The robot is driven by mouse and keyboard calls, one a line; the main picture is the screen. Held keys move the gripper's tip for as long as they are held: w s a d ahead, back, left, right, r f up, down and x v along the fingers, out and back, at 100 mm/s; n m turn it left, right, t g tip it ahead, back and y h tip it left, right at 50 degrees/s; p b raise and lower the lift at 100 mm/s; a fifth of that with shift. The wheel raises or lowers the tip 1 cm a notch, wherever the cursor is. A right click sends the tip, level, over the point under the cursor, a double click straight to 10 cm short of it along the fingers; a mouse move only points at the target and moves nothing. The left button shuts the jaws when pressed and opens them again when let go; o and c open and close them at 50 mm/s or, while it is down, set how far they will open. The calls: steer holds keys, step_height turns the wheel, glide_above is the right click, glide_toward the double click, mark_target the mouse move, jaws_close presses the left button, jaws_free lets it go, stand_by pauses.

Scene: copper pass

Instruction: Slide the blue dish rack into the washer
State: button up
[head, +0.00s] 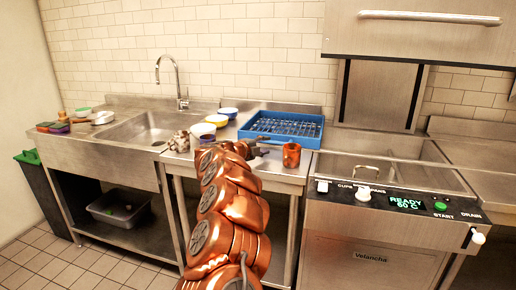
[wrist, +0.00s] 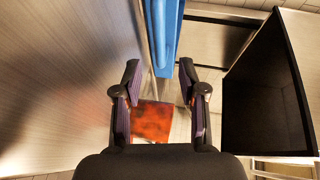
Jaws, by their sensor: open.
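The blue dish rack (head: 303,140) sits on the steel counter, left of the washer (head: 372,240). Its blue side also shows at the top of the wrist view (wrist: 167,35). The washer's hood (head: 415,35) is up and its bay (head: 385,175) is exposed. In the wrist view my gripper (wrist: 159,72) is open, with the rack ahead of the fingers. An orange-red surface (wrist: 152,118), seemingly the mug, shows between the fingers; contact cannot be told.
Bowls (head: 203,131) and a patterned pot (head: 180,141) stand left of the rack. A sink (head: 150,128) is further left. The washer's control panel (head: 405,203) reads ready. A steel counter (head: 480,160) lies right of the washer.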

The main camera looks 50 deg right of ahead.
steer(key=shift+w+a+r, duration=0.1)
steer(key=shift+a, duration=0.85)
steer(key=shift+a+r, duration=0.25)
steer(key=shift+a, duration=0.55)
